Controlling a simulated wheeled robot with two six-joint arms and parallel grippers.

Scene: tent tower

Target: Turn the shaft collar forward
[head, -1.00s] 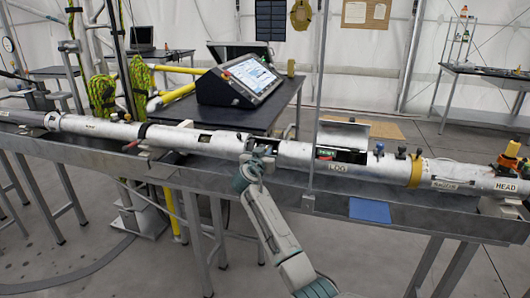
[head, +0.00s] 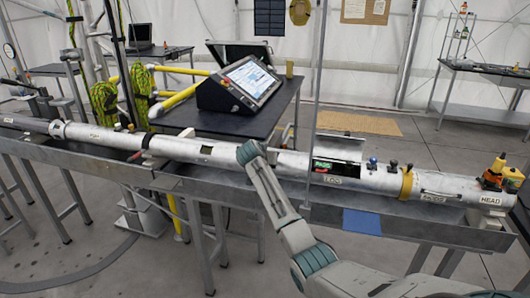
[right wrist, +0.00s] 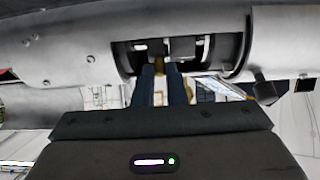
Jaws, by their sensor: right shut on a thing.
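A long silvery tube lies across the head view (head: 290,163). My right gripper (right wrist: 161,70) reaches into an opening in the tube's side in the right wrist view. In the head view my right wrist covers this opening and hides the fingertips. My left gripper is not in view.
The tube rests on a long metal trestle (head: 420,225). To the right of my wrist is a hatch labelled LOG with a raised lid (head: 340,147). A tilted screen (head: 253,78) is on the black table behind.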

